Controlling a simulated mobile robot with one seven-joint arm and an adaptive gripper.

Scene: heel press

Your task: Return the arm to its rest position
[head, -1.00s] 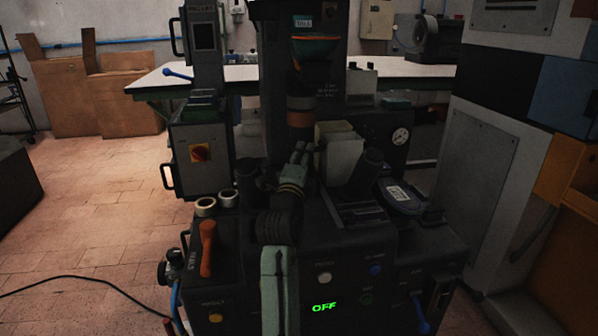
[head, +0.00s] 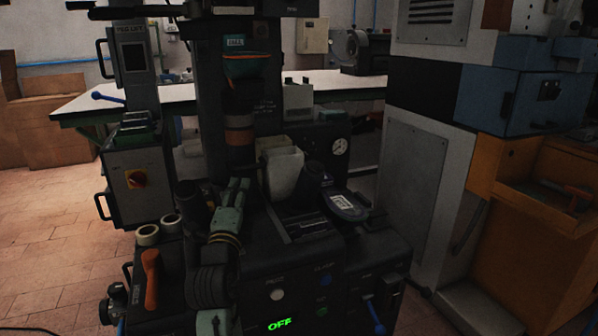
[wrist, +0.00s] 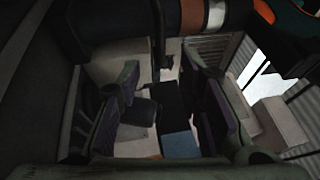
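My arm (head: 230,208), with pale green links and dark joints, rises from the bottom of the head view, in front of the dark heel press (head: 240,108). Its far end overlaps the foot of the press column in the picture, so I cannot tell whether they touch. The fingertips are not clear in the head view. In the wrist view my gripper (wrist: 165,112) has its two dark-padded fingers wide apart, with nothing held between them. The press column with its orange and white bands (wrist: 195,15) crosses the top of that view.
The press panel shows a green OFF display (head: 279,325). An orange lever (head: 151,278) and tape rolls (head: 147,235) are at its left. A control cabinet (head: 138,185) stands left. A grey cabinet (head: 412,180) and orange bench (head: 530,190) stand right. Open floor shows at far left.

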